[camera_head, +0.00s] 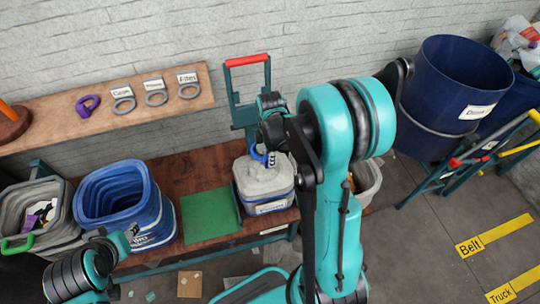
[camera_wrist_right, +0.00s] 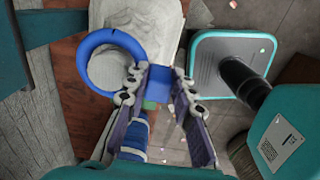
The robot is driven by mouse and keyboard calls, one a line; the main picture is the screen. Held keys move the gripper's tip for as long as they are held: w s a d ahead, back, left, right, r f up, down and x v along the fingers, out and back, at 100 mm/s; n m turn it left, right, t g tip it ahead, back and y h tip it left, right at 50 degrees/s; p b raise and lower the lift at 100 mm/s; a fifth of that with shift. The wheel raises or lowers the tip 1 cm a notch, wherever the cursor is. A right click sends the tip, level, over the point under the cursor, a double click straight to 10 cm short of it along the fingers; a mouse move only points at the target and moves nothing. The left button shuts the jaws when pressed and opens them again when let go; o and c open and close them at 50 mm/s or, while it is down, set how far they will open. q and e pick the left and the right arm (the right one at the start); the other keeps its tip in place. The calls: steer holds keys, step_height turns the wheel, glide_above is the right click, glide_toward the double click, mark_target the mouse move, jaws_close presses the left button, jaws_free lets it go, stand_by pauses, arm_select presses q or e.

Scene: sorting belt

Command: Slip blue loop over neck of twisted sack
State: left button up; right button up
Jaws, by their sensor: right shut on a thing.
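The blue loop (camera_head: 257,154) is a ring with a tab, and it also shows in the right wrist view (camera_wrist_right: 84,61). My right gripper (camera_wrist_right: 164,90) is shut on its tab, with the ring out to the left. The pale grey sack (camera_head: 264,182) sits in a grey and blue bin (camera_head: 268,208) below the loop. In the right wrist view a rounded part of the sack (camera_wrist_right: 115,72) shows through the ring. I cannot tell whether the ring is around the neck or just above it. My left gripper is not seen, only part of its arm.
A shelf (camera_head: 60,129) on the wall holds a purple loop (camera_head: 87,104) and several grey rings (camera_head: 124,104). A green mat (camera_head: 208,215) lies on the bench left of the sack's bin, beside a blue bin (camera_head: 160,225). A large blue drum (camera_head: 455,95) stands at right.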

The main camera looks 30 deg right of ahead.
steer(key=shift+f+b, duration=2.2)
steer(key=shift+f, duration=0.5)
steer(key=o, duration=1)
steer(key=shift+r, duration=0.1)
step_height(320, 180, up, 12)
steer(key=shift+f, duration=0.1)
